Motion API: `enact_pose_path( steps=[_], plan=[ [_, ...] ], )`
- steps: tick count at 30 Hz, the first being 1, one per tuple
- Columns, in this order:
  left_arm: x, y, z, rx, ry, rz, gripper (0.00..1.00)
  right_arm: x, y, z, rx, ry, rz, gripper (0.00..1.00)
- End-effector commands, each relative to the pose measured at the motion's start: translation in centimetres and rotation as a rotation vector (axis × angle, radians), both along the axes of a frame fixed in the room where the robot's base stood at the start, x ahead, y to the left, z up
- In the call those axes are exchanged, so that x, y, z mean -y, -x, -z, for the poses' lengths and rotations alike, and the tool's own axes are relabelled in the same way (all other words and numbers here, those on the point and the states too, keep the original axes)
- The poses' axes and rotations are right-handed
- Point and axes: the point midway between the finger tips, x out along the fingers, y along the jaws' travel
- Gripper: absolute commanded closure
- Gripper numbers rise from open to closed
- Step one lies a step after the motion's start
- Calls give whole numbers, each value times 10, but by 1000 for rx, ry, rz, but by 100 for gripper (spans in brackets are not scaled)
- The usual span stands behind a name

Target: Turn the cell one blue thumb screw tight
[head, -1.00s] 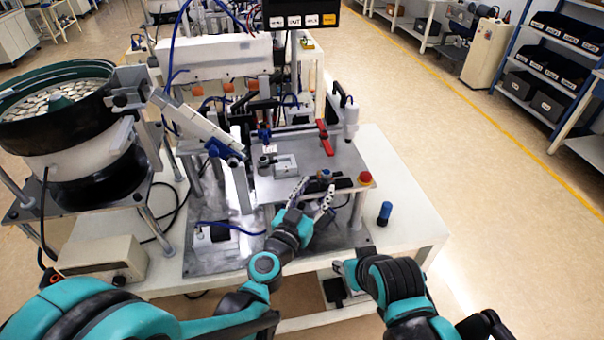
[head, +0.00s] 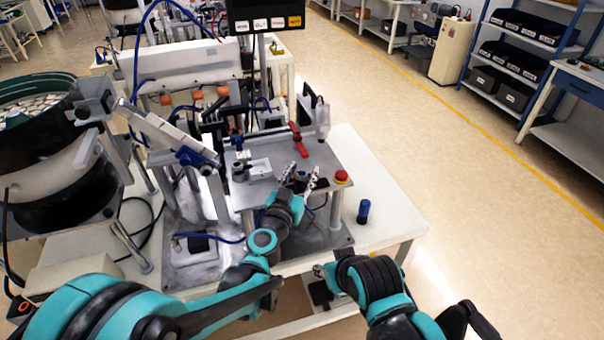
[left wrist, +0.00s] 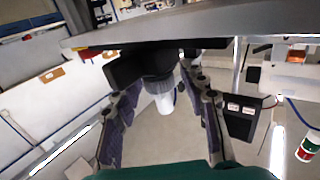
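In the left wrist view a grey-looking ribbed round knob (left wrist: 160,84) hangs under a black block (left wrist: 145,62), between the fingers of my left gripper (left wrist: 160,112). The fingers are apart, with visible gaps to the knob. In the head view my left gripper (head: 300,176) is at the front edge of the metal plate (head: 318,160), its fingers spread; the knob there is too small to make out. A blue knob (head: 188,157) sits at the lower end of the chute. I cannot tell which is the cell one screw. My right gripper (head: 324,271) is low before the table; its fingers are unclear.
A red button (head: 341,177) is just right of my left gripper. A blue bottle-like object (head: 363,211) stands on the white table (head: 385,222). The bowl feeder (head: 45,135) is at left.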

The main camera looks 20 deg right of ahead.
Motion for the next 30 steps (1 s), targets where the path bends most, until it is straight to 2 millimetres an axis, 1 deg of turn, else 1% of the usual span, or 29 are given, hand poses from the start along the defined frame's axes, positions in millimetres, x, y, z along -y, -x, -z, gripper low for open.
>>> enact_pose_path(
  steps=[1, 2, 3, 4, 11, 22, 30],
  plan=[
    [0, 0, 0, 0, 0, 0, 76, 0, 0, 0, 0, 0, 0, 60],
    [0, 0, 0, 0, 0, 0, 84, 0, 0, 0, 0, 0, 0, 60],
    [0, 0, 0, 0, 0, 0, 94, 0, 0, 0, 0, 0, 0, 60],
    [0, 0, 0, 0, 0, 0, 100, 0, 0, 0, 0, 0, 0, 60],
    [-1, -1, 0, 0, 0, 21, 100, 0, 0, 1, 0, 0, 0, 60],
    [-1, -1, 0, 0, 0, 272, 100, 0, 0, 6, 0, 0, 0, 60],
    [0, 0, 0, 0, 0, 316, 100, 0, 0, 7, 0, 0, 0, 60]
  ],
)
